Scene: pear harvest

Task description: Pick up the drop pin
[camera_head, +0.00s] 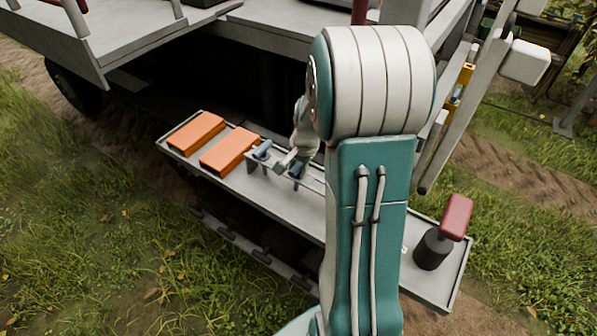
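I cannot tell for sure which object is the drop pin. A small metal rack (252,163) on the grey tray holds short dark blue-grey cylinders, one at its left end (262,149) and one farther right (297,169); these may be pins. My gripper (285,162) points down over the rack, between these two cylinders. It is small in the picture and partly hidden by my green and white arm. I cannot tell whether its fingers are open or touching anything.
Two orange blocks (196,132) (230,151) lie at the left of the tray (250,188). A red-handled tool (456,217) stands in a black cylinder (433,249) at the right end. A grey vehicle deck (150,40) overhangs behind. Grass lies in front.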

